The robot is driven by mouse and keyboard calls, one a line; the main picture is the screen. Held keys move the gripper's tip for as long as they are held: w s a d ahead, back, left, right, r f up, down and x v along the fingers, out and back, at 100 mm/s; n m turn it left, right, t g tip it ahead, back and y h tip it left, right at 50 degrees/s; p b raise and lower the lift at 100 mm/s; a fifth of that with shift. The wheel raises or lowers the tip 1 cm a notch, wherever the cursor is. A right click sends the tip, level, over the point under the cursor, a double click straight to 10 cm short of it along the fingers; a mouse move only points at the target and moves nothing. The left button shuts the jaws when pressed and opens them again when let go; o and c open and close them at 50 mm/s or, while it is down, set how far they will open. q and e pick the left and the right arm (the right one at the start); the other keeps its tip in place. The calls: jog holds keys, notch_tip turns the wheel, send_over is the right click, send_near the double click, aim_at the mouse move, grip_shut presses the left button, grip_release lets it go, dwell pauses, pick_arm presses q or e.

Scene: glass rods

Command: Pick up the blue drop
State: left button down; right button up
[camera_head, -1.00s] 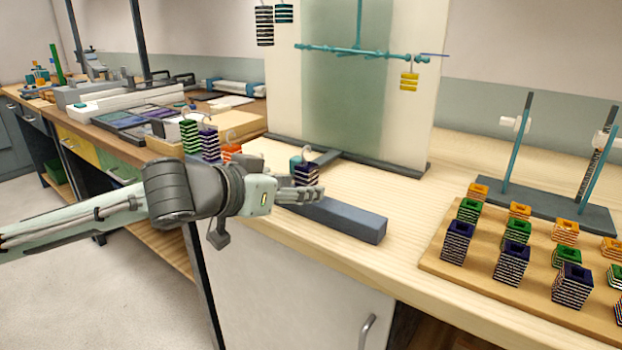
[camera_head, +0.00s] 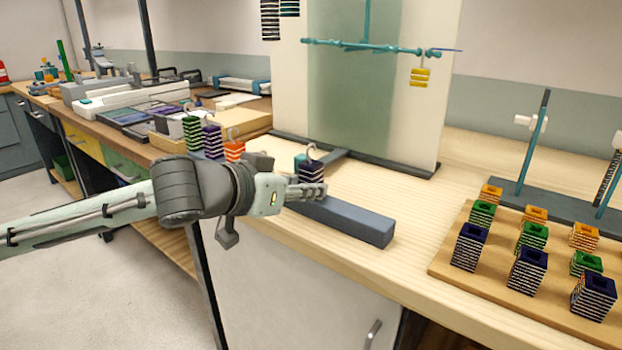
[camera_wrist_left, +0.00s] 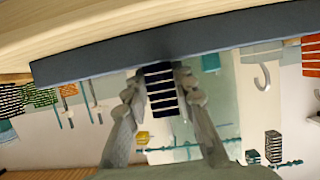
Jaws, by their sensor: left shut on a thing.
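The blue drop (camera_head: 312,172) is a dark blue block with pale stripes and a grey hook on top. It is upright at the near rail on the table. My left gripper (camera_head: 308,191) reaches in from the left and is shut on its lower part, hiding some of it. In the left wrist view, where the scene is upside down, the blue drop (camera_wrist_left: 160,90) sits between the two fingers (camera_wrist_left: 158,104). I cannot tell whether its base touches the rail. My right gripper is not in view.
A grey-blue rail (camera_head: 345,222) lies along the table's front edge. Green (camera_head: 192,135), purple (camera_head: 212,141) and orange (camera_head: 235,151) drops stand left of my gripper. A teal bar (camera_head: 375,49) with hanging pieces is behind. A wooden board (camera_head: 450,265) of striped blocks stands right.

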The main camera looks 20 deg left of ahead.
aim_at(310, 162)
pick_arm(q)
jog(key=shift+r, duration=0.15)
jog(key=shift+r, duration=0.6)
jog(key=r, duration=0.3)
jog(key=shift+a+p, duration=0.2)
jog(key=shift+p, duration=0.2)
jog(key=s+a+r, duration=0.6)
jog(key=a, duration=0.3)
jog(key=shift+s+r, duration=0.3)
jog(key=shift+s, duration=0.05)
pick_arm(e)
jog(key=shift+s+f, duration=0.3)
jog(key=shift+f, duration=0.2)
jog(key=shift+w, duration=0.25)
